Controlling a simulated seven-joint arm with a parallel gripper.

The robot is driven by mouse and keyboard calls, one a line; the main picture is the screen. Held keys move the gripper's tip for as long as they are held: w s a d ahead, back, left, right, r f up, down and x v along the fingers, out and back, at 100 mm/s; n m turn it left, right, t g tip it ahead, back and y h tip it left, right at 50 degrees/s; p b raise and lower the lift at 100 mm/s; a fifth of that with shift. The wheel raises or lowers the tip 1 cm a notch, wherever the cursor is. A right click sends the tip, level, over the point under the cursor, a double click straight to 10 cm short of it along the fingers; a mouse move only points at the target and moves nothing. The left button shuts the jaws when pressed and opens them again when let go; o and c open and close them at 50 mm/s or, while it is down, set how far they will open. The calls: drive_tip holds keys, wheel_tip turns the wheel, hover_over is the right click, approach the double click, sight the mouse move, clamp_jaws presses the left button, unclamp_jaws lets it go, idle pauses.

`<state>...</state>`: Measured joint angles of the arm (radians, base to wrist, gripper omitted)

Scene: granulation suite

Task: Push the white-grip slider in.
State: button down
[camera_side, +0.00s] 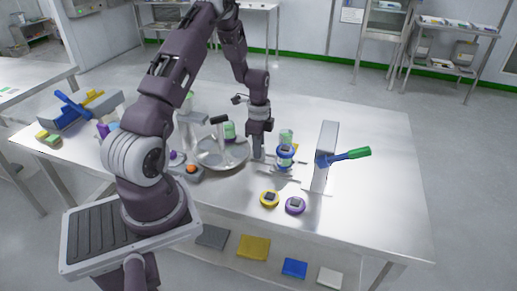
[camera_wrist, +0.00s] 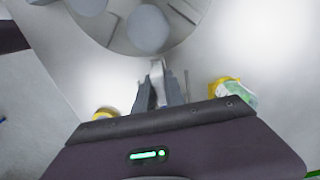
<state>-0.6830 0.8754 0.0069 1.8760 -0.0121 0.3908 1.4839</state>
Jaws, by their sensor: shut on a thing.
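My gripper (camera_side: 258,152) points down at the table, just right of the round metal pan. In the wrist view its fingers (camera_wrist: 159,88) are closed on a pale, narrow piece (camera_wrist: 157,68), which looks like the white grip of the slider. The fingers and the slider's small size hide most of it. In the side view the grip is hidden at my fingertips, and thin metal rails lie on the table just to the right. I cannot tell how far in the slider stands.
The round pan (camera_side: 211,160) is close to my gripper's left. A blue-banded jar (camera_side: 285,156) stands close on the right. Beyond it is an upright grey panel (camera_side: 325,150) with a green-handled lever (camera_side: 357,153). The table's right side is clear.

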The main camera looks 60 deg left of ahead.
sight(295, 167)
drive_tip(key=w+d, duration=0.9)
drive_tip(key=shift+r, duration=0.1)
drive_tip(key=c, duration=1.6)
unclamp_jaws()
drive_tip(key=shift+w, duration=0.1)
drive_tip(key=shift+o, duration=1)
drive_tip(key=shift+a, duration=0.1)
wheel_tip(295, 167, up, 7)
